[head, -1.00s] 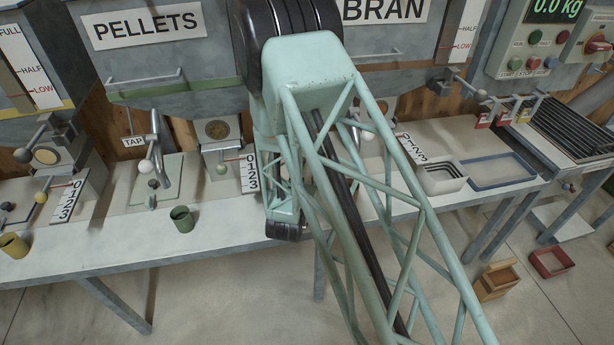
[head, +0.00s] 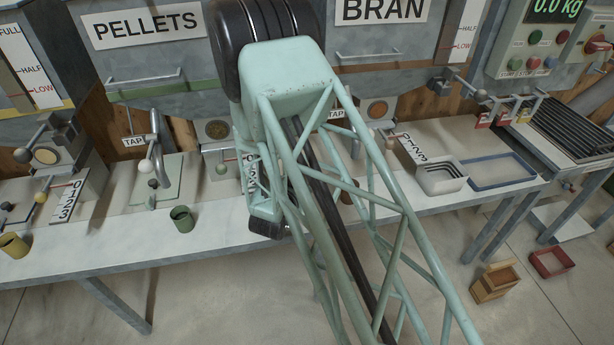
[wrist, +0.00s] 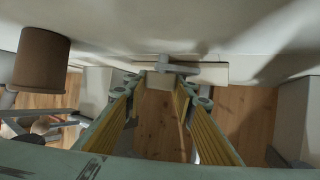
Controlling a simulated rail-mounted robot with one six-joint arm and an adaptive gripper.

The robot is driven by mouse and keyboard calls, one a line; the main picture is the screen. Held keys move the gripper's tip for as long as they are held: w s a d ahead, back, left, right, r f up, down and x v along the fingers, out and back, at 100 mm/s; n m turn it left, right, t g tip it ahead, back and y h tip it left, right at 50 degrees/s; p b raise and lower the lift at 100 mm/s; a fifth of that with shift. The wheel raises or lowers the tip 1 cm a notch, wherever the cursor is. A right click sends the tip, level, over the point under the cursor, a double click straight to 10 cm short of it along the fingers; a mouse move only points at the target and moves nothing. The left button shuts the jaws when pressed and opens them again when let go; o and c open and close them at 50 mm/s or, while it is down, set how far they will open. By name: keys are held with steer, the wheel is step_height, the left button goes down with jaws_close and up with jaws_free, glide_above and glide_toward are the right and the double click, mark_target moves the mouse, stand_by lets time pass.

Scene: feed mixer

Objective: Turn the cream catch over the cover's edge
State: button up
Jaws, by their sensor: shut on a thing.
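In the wrist view my gripper (wrist: 162,82) reaches away from the camera, with a yellow-padded finger on each side. Its fingertips are closed in on the small cream catch (wrist: 164,65), which sits at the edge of a large pale surface. A short grey bar of the catch points to the right, along a pale strip (wrist: 215,73). I cannot tell which part is the cover, nor whether the catch lies over its edge. In the head view my own arm hides the gripper and the catch.
In the wrist view a brown cylinder (wrist: 41,60) hangs at left, near the gripper. The head view shows a bench (head: 240,265) with a green cup (head: 182,218), a yellow cup (head: 13,245) and trays at right. Hoppers labelled PELLETS and BRAN stand behind.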

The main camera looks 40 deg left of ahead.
steer(key=o, duration=0.9)
steer(key=shift+s, duration=0.1)
steer(key=shift+v, duration=5.85)
steer(key=shift+r, duration=0.1)
steer(key=shift+c, duration=0.5)
